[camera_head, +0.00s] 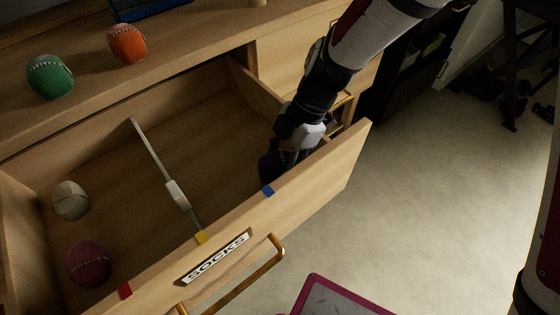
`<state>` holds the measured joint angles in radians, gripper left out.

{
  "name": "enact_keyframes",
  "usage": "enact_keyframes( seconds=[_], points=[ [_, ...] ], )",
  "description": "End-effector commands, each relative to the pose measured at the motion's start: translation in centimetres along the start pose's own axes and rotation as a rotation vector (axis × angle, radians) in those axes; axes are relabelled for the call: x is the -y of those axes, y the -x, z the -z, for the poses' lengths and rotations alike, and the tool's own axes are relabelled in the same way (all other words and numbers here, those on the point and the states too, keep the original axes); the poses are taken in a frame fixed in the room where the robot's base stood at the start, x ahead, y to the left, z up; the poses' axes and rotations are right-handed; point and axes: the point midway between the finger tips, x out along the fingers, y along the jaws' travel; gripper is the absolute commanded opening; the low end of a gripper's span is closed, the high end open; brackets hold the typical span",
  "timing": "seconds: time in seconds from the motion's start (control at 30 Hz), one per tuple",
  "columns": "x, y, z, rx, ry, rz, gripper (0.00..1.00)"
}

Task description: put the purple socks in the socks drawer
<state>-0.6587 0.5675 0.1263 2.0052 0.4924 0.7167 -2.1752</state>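The socks drawer (243,222) is pulled open, with a "SOCKS" label on its front. A pale divider (158,160) splits it into a left and a right compartment. The purple socks (268,168) are a dark rolled ball in the right compartment, near the drawer front, mostly hidden by my gripper (284,160). My gripper points down into that compartment, right at the socks. Its fingers are dark and partly hidden, so I cannot tell whether they close on the ball or whether it touches the drawer floor.
A cream ball (70,200) and a dark red ball (89,264) lie in the left compartment. A green ball (50,77) and an orange ball (127,42) sit on the dresser top. A magenta-edged case (335,298) is on the floor. Floor at right is clear.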

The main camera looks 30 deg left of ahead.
Motion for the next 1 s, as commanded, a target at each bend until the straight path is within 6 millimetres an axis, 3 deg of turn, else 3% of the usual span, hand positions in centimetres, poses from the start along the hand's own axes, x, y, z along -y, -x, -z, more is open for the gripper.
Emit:
enact_keyframes(
  seconds=[0.1, 0.13, 0.2, 0.67, 1.0],
  points=[
    [0.0, -0.3, -0.2, 0.0, -0.001, 0.0, 0.23],
    [0.0, -0.3, -0.1, 0.0, -0.001, 0.0, 0.55],
    [0.0, -0.2, -0.1, 0.0, -0.001, 0.0, 0.71],
    [0.0, 0.4, 0.1, 0.0, 0.0, -0.001, 0.71],
    [-0.1, 7.2, 0.1, 0.001, -0.001, -0.004, 0.71]
  ],
)
